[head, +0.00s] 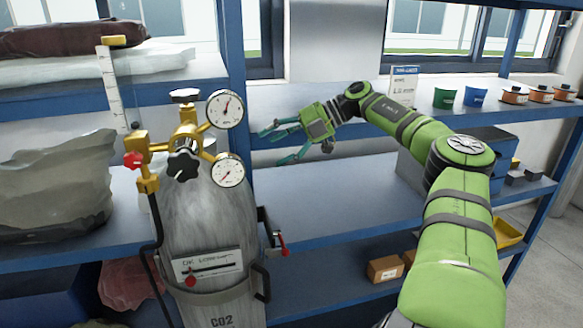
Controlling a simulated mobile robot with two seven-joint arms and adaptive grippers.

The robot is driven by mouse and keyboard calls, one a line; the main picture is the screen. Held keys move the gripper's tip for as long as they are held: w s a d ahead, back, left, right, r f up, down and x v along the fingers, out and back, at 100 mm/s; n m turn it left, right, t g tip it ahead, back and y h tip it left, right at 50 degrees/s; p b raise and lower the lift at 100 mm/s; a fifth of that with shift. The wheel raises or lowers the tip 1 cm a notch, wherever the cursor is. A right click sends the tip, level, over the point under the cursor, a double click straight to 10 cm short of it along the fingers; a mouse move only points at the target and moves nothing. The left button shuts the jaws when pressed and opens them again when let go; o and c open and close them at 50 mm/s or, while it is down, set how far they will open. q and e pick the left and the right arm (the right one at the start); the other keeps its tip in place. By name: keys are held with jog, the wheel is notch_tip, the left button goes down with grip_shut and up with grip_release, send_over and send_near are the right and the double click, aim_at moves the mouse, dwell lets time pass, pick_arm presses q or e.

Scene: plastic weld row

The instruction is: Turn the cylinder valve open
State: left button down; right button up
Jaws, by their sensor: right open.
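A grey CO2 gas cylinder (205,225) stands upright at centre left. On its top is a brass valve and regulator body (187,133). A red knob (133,159) is on the left side. Two round gauges, an upper one (225,108) and a lower one (228,170), are on the right. My right gripper (271,147) has teal fingers spread open and empty, pointing left. It appears right of the gauges, apart from the handwheel. My left gripper is out of view.
Blue-framed shelves (335,205) stand behind the cylinder. A strap with a red-tipped lever (283,244) is around the cylinder. A black hose (155,250) hangs at its left, near a grey sack (55,185). Cups and spools (514,95) stand on the right shelf.

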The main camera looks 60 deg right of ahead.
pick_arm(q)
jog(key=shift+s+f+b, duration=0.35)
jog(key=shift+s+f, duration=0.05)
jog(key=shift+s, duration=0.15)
pick_arm(e)
jog(key=d+f+m+t, duration=0.2)
jog(key=d+f, duration=0.1)
jog(key=f, duration=0.4)
jog(key=shift+s+d+h, duration=0.4)
